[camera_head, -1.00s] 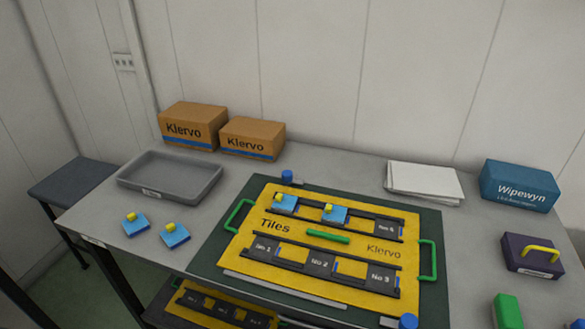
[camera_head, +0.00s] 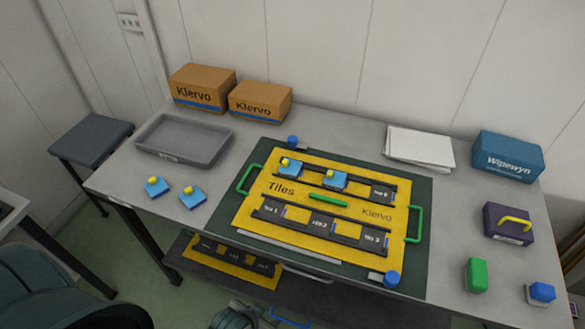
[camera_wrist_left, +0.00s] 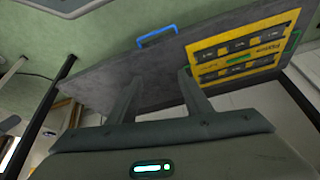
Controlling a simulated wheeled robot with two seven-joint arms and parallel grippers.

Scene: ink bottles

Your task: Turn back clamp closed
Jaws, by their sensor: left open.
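The back clamp (camera_head: 292,141) has a blue knob and a short grey bar, at the back edge of the yellow tile board (camera_head: 243,220). Its bar points to the right; whether it overlaps the board is too small to tell. A similar front clamp (camera_head: 391,279) sits at the board's front right corner, its bar pointing left. My left gripper (camera_head: 264,314) is at the bottom of the head view, in front of the table and far from the back clamp. In the left wrist view its two fingers (camera_wrist_left: 158,82) are apart with nothing between them. My right gripper is not in view.
Blue tiles with yellow knobs (camera_head: 193,197) lie left of the board; two more sit in its back row. A grey tray (camera_head: 147,152), cartons (camera_head: 201,88), paper (camera_head: 420,147) and a purple box (camera_head: 507,222) surround it. A lower shelf (camera_head: 340,305) holds another yellow board (camera_head: 205,257).

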